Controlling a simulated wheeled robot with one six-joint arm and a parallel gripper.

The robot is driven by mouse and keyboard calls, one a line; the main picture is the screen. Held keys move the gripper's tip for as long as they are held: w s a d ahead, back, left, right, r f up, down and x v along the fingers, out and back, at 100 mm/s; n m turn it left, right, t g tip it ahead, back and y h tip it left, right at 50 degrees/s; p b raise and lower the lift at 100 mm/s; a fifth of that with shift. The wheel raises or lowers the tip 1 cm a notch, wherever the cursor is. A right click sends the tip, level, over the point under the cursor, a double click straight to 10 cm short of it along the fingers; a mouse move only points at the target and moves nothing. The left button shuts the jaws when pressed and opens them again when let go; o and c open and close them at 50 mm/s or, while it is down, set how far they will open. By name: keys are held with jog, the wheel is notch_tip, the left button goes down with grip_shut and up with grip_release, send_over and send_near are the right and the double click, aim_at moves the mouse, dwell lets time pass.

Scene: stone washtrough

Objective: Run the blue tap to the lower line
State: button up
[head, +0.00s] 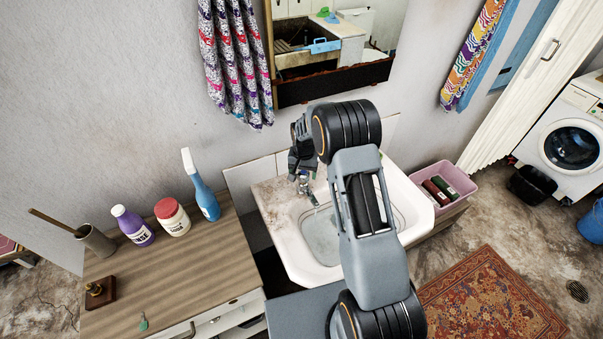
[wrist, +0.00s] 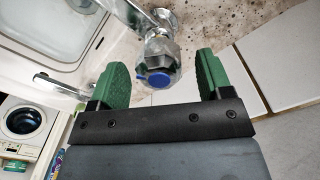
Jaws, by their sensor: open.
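The blue tap (wrist: 158,62) is a faceted chrome knob with a blue cap, in the middle of the wrist view. My gripper (wrist: 162,64) is open, with one green finger on each side of the knob and gaps showing between. In the head view my gripper (head: 301,158) is above the tap fittings (head: 305,184) at the back of the white basin. The basin (head: 297,255) is partly hidden by my arm. Thin lines run around its inner wall; I cannot clearly tell the water level. The basin rim also shows in the wrist view (wrist: 22,58).
A wooden counter (head: 190,275) at left holds a purple bottle (head: 134,226), a white tub with a red lid (head: 172,217) and a blue spray bottle (head: 204,195). A mirror (head: 335,45) hangs behind the basin. A pink crate (head: 460,180) stands right of it.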

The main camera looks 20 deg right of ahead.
jog(key=shift+f, duration=0.65)
jog(key=c, duration=0.9)
jog(key=m+b, duration=0.2)
jog(key=shift+f+m+b, duration=0.15)
jog(key=shift+m+b, duration=0.15)
jog(key=shift+b, duration=0.1)
jog(key=shift+m+b, duration=1.1)
jog(key=shift+m, duration=0.7)
jog(key=shift+r, duration=0.25)
